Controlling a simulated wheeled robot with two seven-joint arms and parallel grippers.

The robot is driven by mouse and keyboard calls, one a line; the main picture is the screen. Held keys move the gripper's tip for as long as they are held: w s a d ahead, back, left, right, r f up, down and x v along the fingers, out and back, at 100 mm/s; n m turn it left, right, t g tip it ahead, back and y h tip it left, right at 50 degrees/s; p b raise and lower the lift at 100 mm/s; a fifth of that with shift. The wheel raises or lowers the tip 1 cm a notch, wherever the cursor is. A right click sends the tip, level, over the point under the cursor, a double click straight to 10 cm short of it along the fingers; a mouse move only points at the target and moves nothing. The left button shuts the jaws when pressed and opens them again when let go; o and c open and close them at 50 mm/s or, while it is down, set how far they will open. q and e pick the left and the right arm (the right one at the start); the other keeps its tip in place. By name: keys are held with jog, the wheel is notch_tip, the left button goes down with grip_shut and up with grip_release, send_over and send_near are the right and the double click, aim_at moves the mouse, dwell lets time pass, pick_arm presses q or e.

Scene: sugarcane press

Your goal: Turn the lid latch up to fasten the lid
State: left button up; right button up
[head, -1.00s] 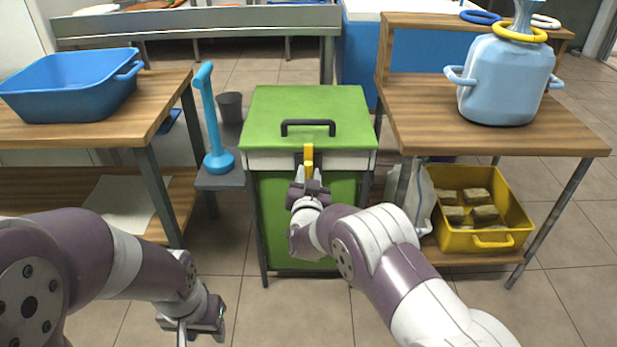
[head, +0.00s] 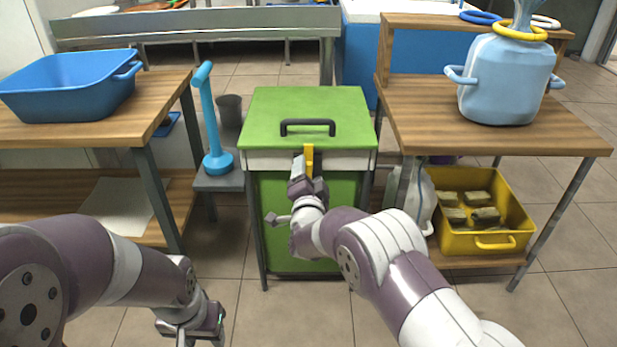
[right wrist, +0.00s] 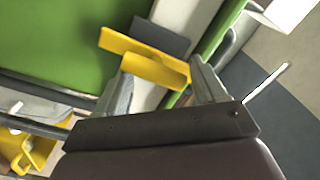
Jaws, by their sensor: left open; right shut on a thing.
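The green press box (head: 335,235) stands in the middle, with its flat green lid (head: 340,104) lying closed on top. The yellow lid latch (head: 309,155) sits at the lid's front edge on a dark plate and points up. It also shows in the right wrist view (right wrist: 150,66), between my fingers. My right gripper (head: 303,172) is shut on the latch and partly hides its lower part; its fingertips show in the right wrist view (right wrist: 163,84). My left gripper (head: 192,332) is open and empty, low at the left front, partly cut off by the lower edge.
A black handle (head: 307,127) is on the lid. A blue plunger-shaped tool (head: 210,120) stands on a small side shelf at left. Wooden tables flank the box, with a blue basin (head: 70,88) and a light-blue jug (head: 505,85). A yellow crate (head: 487,240) is low at right.

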jog(key=shift+s+a+f, duration=0.15)
jog(key=shift+a+f, duration=0.05)
jog(key=shift+f, duration=0.4)
jog(key=o, duration=1)
jog(key=shift+a, duration=0.15)
jog(key=shift+r, duration=0.2)
jog(key=s+p, duration=0.5)
jog(key=s, duration=0.7)
jog(key=shift+s, duration=0.25)
